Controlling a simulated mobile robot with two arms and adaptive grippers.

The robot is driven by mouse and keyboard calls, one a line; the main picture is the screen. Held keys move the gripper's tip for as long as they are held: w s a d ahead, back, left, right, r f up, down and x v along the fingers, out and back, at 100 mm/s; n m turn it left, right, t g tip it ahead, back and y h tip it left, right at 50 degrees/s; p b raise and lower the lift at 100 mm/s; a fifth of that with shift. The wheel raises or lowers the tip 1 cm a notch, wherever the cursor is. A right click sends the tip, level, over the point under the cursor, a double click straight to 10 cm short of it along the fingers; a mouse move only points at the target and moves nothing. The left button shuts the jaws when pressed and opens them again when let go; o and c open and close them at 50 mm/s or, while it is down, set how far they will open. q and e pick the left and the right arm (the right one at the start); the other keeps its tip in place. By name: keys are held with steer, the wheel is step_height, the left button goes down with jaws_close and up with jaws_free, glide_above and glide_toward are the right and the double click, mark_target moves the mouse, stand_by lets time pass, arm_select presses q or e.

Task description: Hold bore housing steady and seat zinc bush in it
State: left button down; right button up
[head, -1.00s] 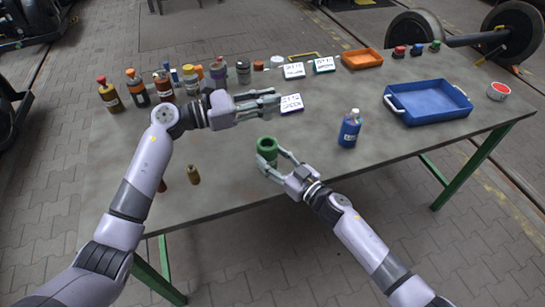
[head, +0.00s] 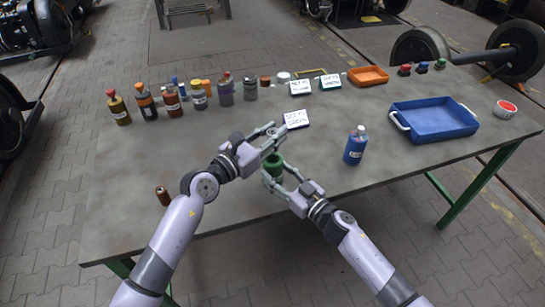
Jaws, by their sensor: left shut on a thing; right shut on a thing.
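The bore housing (head: 274,168) is a green cylinder standing near the front middle of the table. My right gripper (head: 275,176) is shut on it from the front right, low on its sides. My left gripper (head: 268,141) is shut and sits directly above the housing, its fingers over the housing's top. The grey zinc bush is hardly distinguishable between the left fingers. The housing's bore is hidden by the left fingers, so I cannot tell whether the bush is inside or above it.
A blue bottle (head: 355,146) stands right of the grippers, with a blue tray (head: 436,120) beyond. A white label card (head: 296,119) lies behind them. Several bottles line the back left, including a brown one (head: 119,109). An orange tray (head: 369,76) is at the back.

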arm_select(q)
steer(key=shift+f, duration=3.35)
steer(key=shift+f, duration=0.1)
steer(key=c, duration=1.3)
jaws_free()
steer(key=shift+f, duration=0.1)
steer(key=shift+c, duration=0.2)
steer(key=v, duration=1.2)
steer(key=shift+r, duration=0.25)
arm_select(e)
steer(key=o, duration=1.3)
